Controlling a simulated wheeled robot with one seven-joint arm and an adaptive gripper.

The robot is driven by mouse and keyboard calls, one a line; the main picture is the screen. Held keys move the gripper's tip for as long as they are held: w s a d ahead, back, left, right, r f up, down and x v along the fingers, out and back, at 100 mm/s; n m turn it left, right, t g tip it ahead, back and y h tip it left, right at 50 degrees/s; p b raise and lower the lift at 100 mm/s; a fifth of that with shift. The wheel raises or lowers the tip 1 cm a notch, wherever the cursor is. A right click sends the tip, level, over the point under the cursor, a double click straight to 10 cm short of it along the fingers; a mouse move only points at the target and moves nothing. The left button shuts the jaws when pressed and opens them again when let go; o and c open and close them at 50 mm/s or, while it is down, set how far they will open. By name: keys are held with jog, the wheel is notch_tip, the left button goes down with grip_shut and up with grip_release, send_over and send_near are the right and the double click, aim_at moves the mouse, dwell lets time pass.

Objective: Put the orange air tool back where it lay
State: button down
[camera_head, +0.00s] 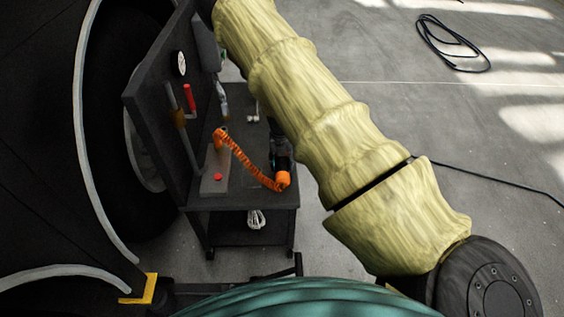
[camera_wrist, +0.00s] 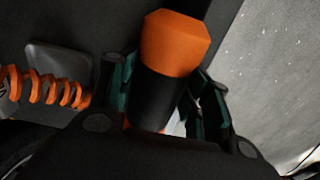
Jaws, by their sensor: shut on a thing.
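The orange air tool (camera_wrist: 175,45) has an orange end and a black middle, and in the wrist view it sits between the two fingers of my gripper (camera_wrist: 160,98). My gripper is shut on its black part. In the head view the tool's orange end (camera_head: 283,180) shows near the right front of the dark cart top, with my gripper partly hidden behind my sleeved arm. An orange coiled hose (camera_head: 240,152) runs from the cart's left side to the tool. I cannot tell whether the tool touches the cart top.
A grey plate with a red button (camera_head: 217,177) lies at the left. A black cable (camera_head: 455,45) lies on the floor.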

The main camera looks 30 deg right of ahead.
dwell(0.4)
jog(key=c, duration=0.6)
grip_release()
notch_tip(320, 180, up, 12)
jog(key=shift+w, duration=0.15)
jog(key=s+f+n, duration=0.2)
jog(key=s+n, duration=0.1)
jog(key=s+f+n+h+p, duration=0.1)
jog(key=s+f+n, duration=0.1)
jog(key=s+n, duration=0.1)
jog(key=s+a+f+n+g+p, duration=0.1)
jog(key=s+f+n, duration=0.1)
jog(key=s, duration=0.3)
jog(key=shift+s+f+n+h, duration=0.1)
jog(key=shift+f+n+h, duration=0.25)
jog(key=shift+n, duration=0.25)
jog(key=s+a+f+n+p, duration=0.2)
jog(key=s+a+n, duration=0.3)
jog(key=s+n, duration=0.55)
jog(key=s+a+f+n+p, duration=0.2)
jog(key=s+a+f+n, duration=0.15)
jog(key=s+n, duration=0.65)
jog(key=s+a+r+n+t+y+p, duration=0.1)
jog(key=s+a+r+n+y, duration=0.1)
jog(key=s+a+n, duration=0.5)
jog(key=a+r+n, duration=0.1)
jog(key=a+n, duration=0.2)
jog(key=n, duration=0.2)
jog(key=shift+a, duration=0.15)
